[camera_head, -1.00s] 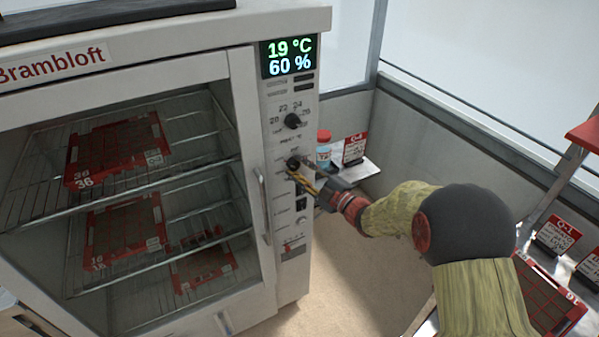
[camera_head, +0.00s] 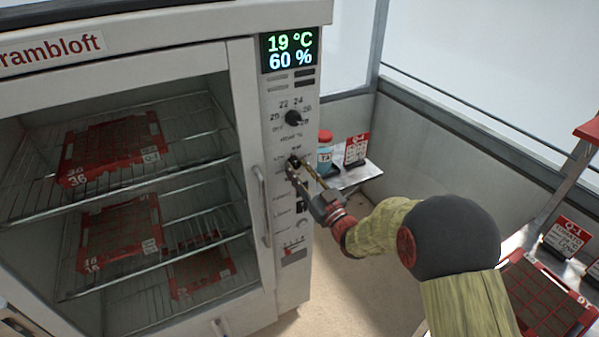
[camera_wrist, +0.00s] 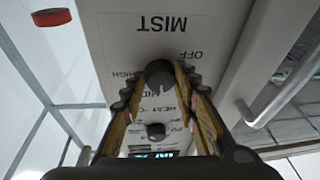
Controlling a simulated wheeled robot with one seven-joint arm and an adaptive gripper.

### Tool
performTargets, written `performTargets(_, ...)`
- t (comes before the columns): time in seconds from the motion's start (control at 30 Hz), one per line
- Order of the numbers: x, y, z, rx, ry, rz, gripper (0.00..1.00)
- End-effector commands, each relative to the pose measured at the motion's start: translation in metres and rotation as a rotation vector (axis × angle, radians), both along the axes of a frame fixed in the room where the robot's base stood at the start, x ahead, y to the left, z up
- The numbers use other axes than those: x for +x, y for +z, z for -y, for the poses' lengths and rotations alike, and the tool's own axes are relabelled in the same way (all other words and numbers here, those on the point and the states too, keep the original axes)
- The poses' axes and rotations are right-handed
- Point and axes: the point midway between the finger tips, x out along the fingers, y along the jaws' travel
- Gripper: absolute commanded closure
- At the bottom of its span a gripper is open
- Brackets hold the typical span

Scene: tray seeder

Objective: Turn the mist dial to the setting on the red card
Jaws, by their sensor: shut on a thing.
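The mist dial (camera_head: 294,162) is a small black knob on the cabinet's control panel, below the temperature dial. In the wrist view the mist dial (camera_wrist: 158,74) lies between my fingertips, with upside-down MIST, OFF, MID and HIGH lettering around it. My gripper (camera_head: 298,168) is shut on the dial, one finger on each side; the wrist view shows my gripper (camera_wrist: 161,70) from behind. I cannot tell which setting the dial points to. A red and white card (camera_head: 356,149) stands on a small side shelf; its small text is unreadable.
The cabinet's display (camera_head: 289,54) reads 19 °C and 60 %. The temperature dial (camera_head: 293,118) is just above the mist dial. A door handle (camera_head: 262,205) is left of the panel. A red-lidded jar (camera_head: 325,150) stands beside the card. Other cards (camera_head: 566,238) are at the right.

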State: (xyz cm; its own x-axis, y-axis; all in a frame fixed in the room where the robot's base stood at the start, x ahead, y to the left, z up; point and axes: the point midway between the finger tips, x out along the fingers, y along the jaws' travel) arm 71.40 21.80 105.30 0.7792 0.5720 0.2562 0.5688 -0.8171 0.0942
Motion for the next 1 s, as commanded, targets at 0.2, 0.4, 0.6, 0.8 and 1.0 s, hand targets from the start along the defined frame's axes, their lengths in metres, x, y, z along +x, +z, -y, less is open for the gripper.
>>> performTargets(0.2, -0.0015, -0.0040, -0.0014, 0.147, 0.000, -0.090, 0.95)
performTargets(0.4, -0.0017, -0.0041, -0.0020, 0.245, 0.000, -0.147, 0.95)
performTargets(0.6, -0.0018, -0.0040, -0.0022, 0.302, 0.000, -0.181, 0.95)
performTargets(0.8, -0.0018, -0.0039, -0.0021, 0.324, -0.002, -0.194, 0.96)
performTargets(1.0, -0.0018, -0.0039, -0.0021, 0.327, -0.001, -0.195, 0.96)
